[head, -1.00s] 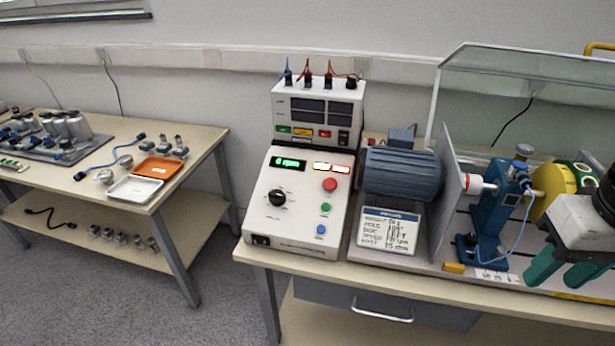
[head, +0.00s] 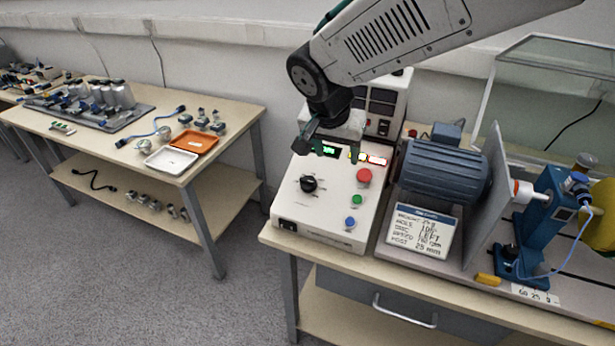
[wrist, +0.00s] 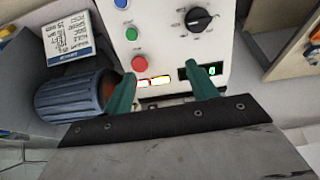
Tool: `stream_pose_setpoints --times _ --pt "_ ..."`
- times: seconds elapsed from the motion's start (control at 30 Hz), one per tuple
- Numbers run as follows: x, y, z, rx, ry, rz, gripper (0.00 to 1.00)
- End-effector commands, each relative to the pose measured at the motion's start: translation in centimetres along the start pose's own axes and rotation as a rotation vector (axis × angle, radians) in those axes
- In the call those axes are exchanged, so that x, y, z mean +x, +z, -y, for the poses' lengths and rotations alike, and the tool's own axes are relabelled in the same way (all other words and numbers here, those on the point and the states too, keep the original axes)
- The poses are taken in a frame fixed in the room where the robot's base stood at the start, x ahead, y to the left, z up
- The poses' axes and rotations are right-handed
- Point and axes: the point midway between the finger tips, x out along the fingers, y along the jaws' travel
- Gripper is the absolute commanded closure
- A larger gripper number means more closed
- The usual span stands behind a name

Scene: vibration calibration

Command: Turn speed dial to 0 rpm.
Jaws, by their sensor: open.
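The black speed dial (head: 309,184) is a round knob on the left of the sloped white control panel (head: 325,215). It also shows in the wrist view (wrist: 198,20), near the top, with a pale pointer mark. A green display (wrist: 212,71) on the panel seems to read 0 in the wrist view; its units are hidden. My gripper (head: 331,150) is above the upper part of the panel, apart from the dial. In the wrist view its two green fingers (wrist: 160,90) are spread with nothing between them, framing lit indicators (wrist: 152,81).
Red (head: 364,177), green (head: 356,200) and blue (head: 350,222) buttons stand right of the dial. A blue motor (head: 440,172) and a written card (head: 422,230) are further right. A side table with trays (head: 194,142) stands left.

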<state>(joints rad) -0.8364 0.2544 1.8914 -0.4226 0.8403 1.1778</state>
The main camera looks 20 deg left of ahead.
Motion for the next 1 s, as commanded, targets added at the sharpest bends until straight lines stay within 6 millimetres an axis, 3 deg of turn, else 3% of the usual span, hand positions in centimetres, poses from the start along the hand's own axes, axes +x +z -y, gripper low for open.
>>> stream_pose_setpoints --times 0.03,0.1,0.23,0.7,1.0 --pt "0.9 1.0 2.5 -0.008 -0.008 -0.006 0.42" --pt "1.6 1.8 4.7 -0.004 -0.022 -0.016 0.42" --pt "2.4 2.7 6.8 0.0 -0.034 -0.026 0.42" --pt "8.9 2.6 7.2 0.004 -0.034 -0.025 0.42" --pt "10.1 2.5 7.2 0.004 -0.035 -0.026 0.42"
